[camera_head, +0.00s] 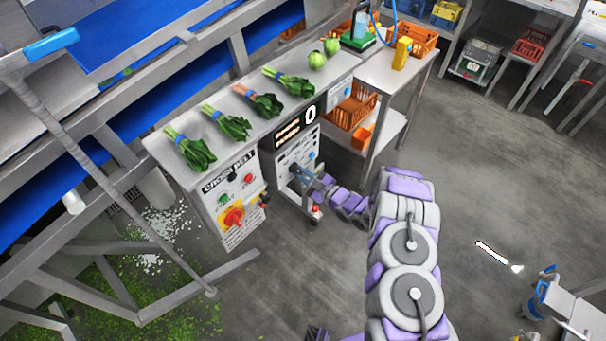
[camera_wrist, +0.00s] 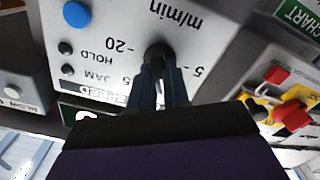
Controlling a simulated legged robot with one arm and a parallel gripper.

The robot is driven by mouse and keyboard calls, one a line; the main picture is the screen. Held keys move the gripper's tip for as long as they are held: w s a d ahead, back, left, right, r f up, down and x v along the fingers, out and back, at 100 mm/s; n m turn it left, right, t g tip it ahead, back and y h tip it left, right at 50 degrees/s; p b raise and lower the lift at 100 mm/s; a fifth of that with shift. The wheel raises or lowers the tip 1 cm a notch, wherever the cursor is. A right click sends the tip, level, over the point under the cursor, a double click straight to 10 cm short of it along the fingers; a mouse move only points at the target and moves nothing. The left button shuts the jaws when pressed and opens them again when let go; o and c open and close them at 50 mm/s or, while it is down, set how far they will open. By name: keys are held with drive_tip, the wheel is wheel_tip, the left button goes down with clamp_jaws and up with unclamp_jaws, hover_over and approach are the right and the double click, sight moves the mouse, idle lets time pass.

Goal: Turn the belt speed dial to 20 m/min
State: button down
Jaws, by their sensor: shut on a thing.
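The belt speed dial (camera_wrist: 157,50) is a dark knob on a light grey panel (camera_wrist: 112,30), seen upside down in the wrist view. The marks "20" and "5" stand on either side of it, with "m/min" above. My gripper (camera_wrist: 160,72) is shut on the dial, its two dark fingers reaching straight to it. The fingers cover most of the knob, so I cannot tell where its pointer stands. In the head view my gripper (camera_head: 303,176) is at the panel below a dark display (camera_head: 309,114) that reads 0; the dial is too small to make out there.
A blue button (camera_wrist: 77,14) and small dark buttons by "HOLD" and "JAM" sit close to the dial. The cross belt box (camera_head: 234,200) with a red switch stands beside the panel. Bunches of greens (camera_head: 232,124) lie on the shelf above. Floor (camera_head: 480,180) to the right is mostly open.

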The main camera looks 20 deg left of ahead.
drive_tip(key=shift+m, duration=0.4)
drive_tip(key=shift+w+r+m+p, duration=0.1)
drive_tip(key=shift+r+m+p, duration=0.05)
drive_tip(key=shift+m+p, duration=0.7)
drive_tip(key=m+p, duration=0.1)
drive_tip(key=m, duration=0.9)
drive_tip(key=m+p, duration=0.1)
drive_tip(key=m, duration=1)
drive_tip(key=shift+w+d+m, duration=0.1)
drive_tip(key=shift+w+m, duration=0.15)
drive_tip(key=shift+f, duration=0.2)
